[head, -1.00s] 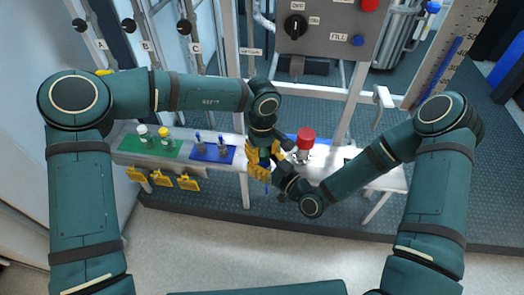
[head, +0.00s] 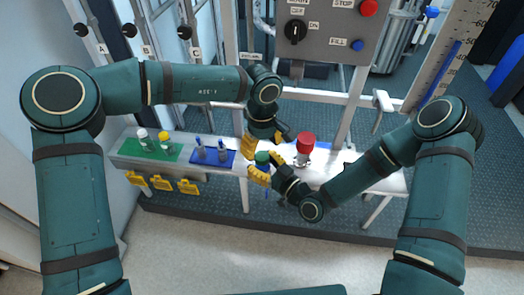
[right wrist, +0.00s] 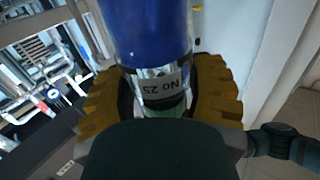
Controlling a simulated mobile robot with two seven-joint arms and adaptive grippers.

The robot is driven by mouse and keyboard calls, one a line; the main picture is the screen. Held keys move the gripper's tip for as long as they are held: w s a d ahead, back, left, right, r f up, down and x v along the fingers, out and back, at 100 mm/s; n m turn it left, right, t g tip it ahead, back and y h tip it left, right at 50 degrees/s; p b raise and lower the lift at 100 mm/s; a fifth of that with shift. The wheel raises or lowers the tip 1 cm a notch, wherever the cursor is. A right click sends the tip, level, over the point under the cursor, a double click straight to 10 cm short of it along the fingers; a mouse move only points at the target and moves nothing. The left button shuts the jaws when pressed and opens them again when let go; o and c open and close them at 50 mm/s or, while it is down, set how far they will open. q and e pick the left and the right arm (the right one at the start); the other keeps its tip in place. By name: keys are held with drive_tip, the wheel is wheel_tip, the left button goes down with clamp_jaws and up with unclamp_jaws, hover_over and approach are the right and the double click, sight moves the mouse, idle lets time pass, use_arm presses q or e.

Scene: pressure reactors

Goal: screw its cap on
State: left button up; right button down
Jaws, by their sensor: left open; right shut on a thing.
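The label is upside down in the right wrist view. In the head view a green cap (head: 262,157) sits at the bottle's top; how tightly it sits cannot be told. My right gripper (head: 266,168) is shut on the bottle, holding it in front of the bench. My left gripper (head: 267,140) is open and empty just above the green cap, its yellow fingers spread apart.
A white bench (head: 228,172) carries a green mat (head: 130,147) with white-capped and yellow-capped bottles, a blue mat (head: 212,161) with two blue items, and a red-topped vessel (head: 306,140) close right of my grippers. A control panel (head: 335,32) stands behind.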

use_arm(q)
drive_tip(key=shift+o, duration=0.4)
drive_tip(key=shift+w, duration=0.15)
drive_tip(key=w+d+r+t+h, duration=0.2)
drive_tip(key=w+d+t+h, duration=0.1)
drive_tip(key=w+d+t, duration=0.6)
drive_tip(key=s+d+r+m+g+h, duration=0.2)
drive_tip(key=d+m+h, duration=0.1)
drive_tip(key=d+h, duration=0.15)
drive_tip(key=s+d+r+m+g+h, duration=0.1)
drive_tip(key=d+r+m+h, duration=0.15)
drive_tip(key=d, duration=0.25)
drive_tip(key=s+f+m+g, duration=0.2)
drive_tip(key=s+m+g, duration=0.2)
drive_tip(key=s, duration=0.1)
drive_tip(key=a+m+y, duration=0.1)
drive_tip(key=a+y, duration=0.2)
drive_tip(key=a, duration=0.3)
drive_tip(key=a+m+g+y, duration=0.1)
drive_tip(key=a+m+y, duration=0.1)
drive_tip(key=a, duration=0.4)
drive_tip(key=s+a+f+m+g+y, duration=0.1)
drive_tip(key=a+y, duration=0.4)
drive_tip(key=a, duration=0.1)
drive_tip(key=shift+s+a, duration=0.1)
drive_tip(key=shift+a, duration=0.2)
